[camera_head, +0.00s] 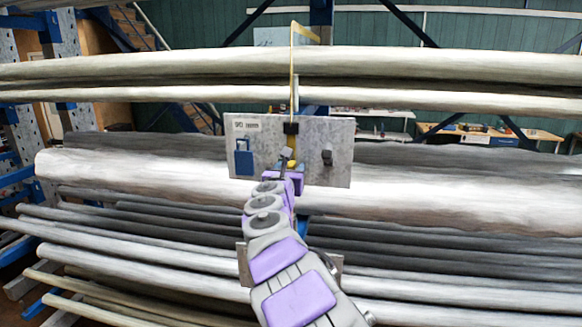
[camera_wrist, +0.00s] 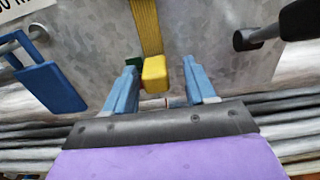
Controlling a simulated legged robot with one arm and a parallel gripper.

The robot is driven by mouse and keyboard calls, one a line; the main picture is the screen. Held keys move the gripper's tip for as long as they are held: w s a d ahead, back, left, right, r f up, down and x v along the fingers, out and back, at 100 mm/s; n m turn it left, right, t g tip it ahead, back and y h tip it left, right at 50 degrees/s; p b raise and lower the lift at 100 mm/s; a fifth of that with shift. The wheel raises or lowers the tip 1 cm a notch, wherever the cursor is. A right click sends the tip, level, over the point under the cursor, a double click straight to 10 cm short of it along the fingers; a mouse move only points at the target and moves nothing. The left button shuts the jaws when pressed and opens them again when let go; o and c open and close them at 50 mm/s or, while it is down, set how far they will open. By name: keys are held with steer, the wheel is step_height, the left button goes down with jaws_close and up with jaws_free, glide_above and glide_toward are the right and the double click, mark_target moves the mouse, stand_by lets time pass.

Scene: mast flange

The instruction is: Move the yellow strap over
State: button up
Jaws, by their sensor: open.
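The yellow strap (camera_head: 292,65) hangs from above down the middle of a grey metal plate (camera_head: 222,160). It passes a black piece (camera_head: 291,128) at the plate's upper edge. In the wrist view the strap (camera_wrist: 147,25) comes down from the top and ends in a thick yellow block (camera_wrist: 155,75). My gripper (camera_head: 290,160) is in front of the plate's lower middle. In the wrist view my gripper (camera_wrist: 158,66) is open, with its blue fingers on either side of the yellow block. Gaps show on both sides of the block.
A blue padlock-shaped tag (camera_head: 244,158) hangs on the plate's left, also in the wrist view (camera_wrist: 50,87). A dark peg (camera_head: 327,157) sticks out on the right, also in the wrist view (camera_wrist: 262,35). Long pipes (camera_head: 450,190) lie behind the plate on racks.

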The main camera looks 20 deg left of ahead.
steer(key=shift+w+a+f, duration=0.15)
steer(key=shift+a, duration=0.3)
steer(key=shift+w+a+f, duration=0.1)
steer(key=shift+w+a, duration=0.05)
steer(key=shift+a, duration=0.3)
steer(key=shift+s+d+r, duration=0.15)
steer(key=shift+d+r, duration=0.1)
steer(key=shift+d, duration=0.6)
steer(key=shift+c, duration=1.3)
steer(key=shift+d, duration=0.1)
steer(key=shift+c, duration=0.7)
steer(key=shift+s+a, duration=0.1)
steer(key=shift+a, duration=0.3)
steer(key=c, duration=0.5)
steer(key=shift+d, duration=0.1)
jaws_close()
